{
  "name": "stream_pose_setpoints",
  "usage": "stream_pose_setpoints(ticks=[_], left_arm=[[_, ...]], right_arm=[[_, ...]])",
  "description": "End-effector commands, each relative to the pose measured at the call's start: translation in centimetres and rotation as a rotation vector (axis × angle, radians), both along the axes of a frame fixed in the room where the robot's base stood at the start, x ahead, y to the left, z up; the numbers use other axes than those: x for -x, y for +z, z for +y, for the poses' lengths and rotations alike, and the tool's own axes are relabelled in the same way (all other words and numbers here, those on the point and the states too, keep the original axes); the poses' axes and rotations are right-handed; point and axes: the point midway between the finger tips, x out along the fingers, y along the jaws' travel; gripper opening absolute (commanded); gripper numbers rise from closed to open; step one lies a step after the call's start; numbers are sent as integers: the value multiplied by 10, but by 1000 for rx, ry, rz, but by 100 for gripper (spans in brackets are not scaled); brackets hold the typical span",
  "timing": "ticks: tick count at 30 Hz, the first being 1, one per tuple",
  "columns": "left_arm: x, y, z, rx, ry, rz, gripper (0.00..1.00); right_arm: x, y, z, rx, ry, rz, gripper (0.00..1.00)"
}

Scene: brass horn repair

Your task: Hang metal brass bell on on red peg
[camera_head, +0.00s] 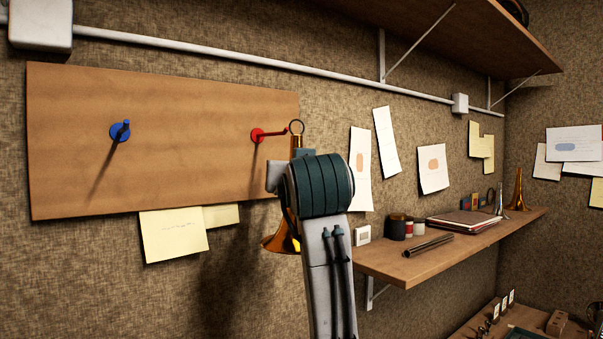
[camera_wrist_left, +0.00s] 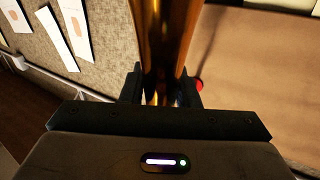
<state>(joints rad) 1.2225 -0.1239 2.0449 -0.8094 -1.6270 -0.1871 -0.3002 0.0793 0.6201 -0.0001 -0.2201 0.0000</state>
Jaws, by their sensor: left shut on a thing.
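The brass bell (camera_head: 281,238) hangs upright, flared end down, with a thin ring (camera_head: 296,121) at its top. My left gripper (camera_wrist_left: 162,92) is shut on the bell's narrow brass tube (camera_wrist_left: 163,45). In the head view my wrist hides the jaws and the bell's middle. The red peg (camera_head: 257,135) sticks out of the wooden board's right end. Its tip overlaps the ring in the head view; I cannot tell whether it is through the ring. A bit of the red peg also shows beside the tube in the left wrist view (camera_wrist_left: 199,84). My right gripper is not in view.
A blue peg (camera_head: 120,132) sits on the left of the wooden board (camera_head: 190,170). A lower shelf (camera_head: 405,265) at right holds jars, tubes, folders and another brass horn (camera_head: 517,190). Paper notes are on the wall.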

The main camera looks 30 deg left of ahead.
Motion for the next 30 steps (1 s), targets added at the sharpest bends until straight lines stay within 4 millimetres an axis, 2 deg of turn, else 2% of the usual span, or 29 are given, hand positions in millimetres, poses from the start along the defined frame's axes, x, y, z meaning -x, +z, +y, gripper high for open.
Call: stream_pose_setpoints(ticks=[25,30], left_arm=[[-19,-2,48,-1,2,0,0],[-22,-8,54,-1,1,-1,0]], right_arm=[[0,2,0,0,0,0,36],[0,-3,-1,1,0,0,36]])
